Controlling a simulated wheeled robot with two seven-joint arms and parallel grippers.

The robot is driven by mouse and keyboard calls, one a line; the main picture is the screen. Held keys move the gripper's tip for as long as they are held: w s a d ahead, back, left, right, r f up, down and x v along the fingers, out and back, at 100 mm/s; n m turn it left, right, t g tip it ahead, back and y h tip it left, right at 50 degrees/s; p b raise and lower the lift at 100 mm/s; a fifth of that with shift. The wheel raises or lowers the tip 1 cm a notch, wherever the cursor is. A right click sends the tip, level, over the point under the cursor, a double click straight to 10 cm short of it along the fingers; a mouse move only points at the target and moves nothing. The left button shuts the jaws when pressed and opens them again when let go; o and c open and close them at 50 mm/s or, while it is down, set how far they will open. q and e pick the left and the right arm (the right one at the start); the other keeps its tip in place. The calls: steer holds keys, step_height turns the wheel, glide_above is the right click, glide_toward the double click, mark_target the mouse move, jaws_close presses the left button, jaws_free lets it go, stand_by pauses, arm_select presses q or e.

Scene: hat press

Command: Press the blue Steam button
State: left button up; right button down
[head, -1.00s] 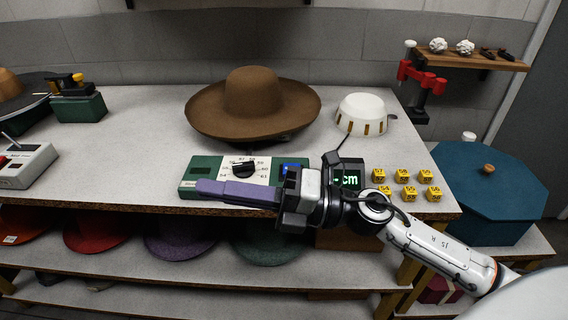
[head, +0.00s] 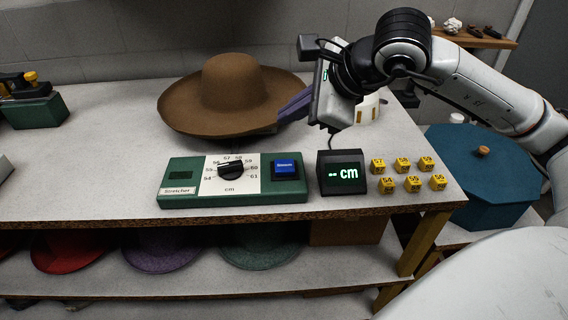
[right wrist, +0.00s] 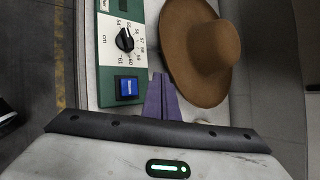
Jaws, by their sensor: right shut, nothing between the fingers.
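The blue Steam button (head: 285,168) sits at the right end of the green stretcher panel (head: 180,190), beside a black dial (head: 231,170) on a white scale. In the right wrist view the blue button (right wrist: 128,88) is left of the purple fingers. My right gripper (head: 281,117) is shut and empty, raised behind and above the button, its fingers pointing left near the hat brim. The right wrist view shows its fingertips (right wrist: 160,77) together, apart from the button. My left gripper is out of view.
A brown hat (head: 232,85) stands behind the panel. A black display (head: 342,173) reading "-- cm" stands right of it, with several yellow numbered blocks (head: 403,164) further right. A blue lidded box (head: 490,165) is at the far right. Coloured hats lie on the lower shelf.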

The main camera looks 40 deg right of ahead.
mark_target(289, 168)
steer(key=shift+f, duration=0.1)
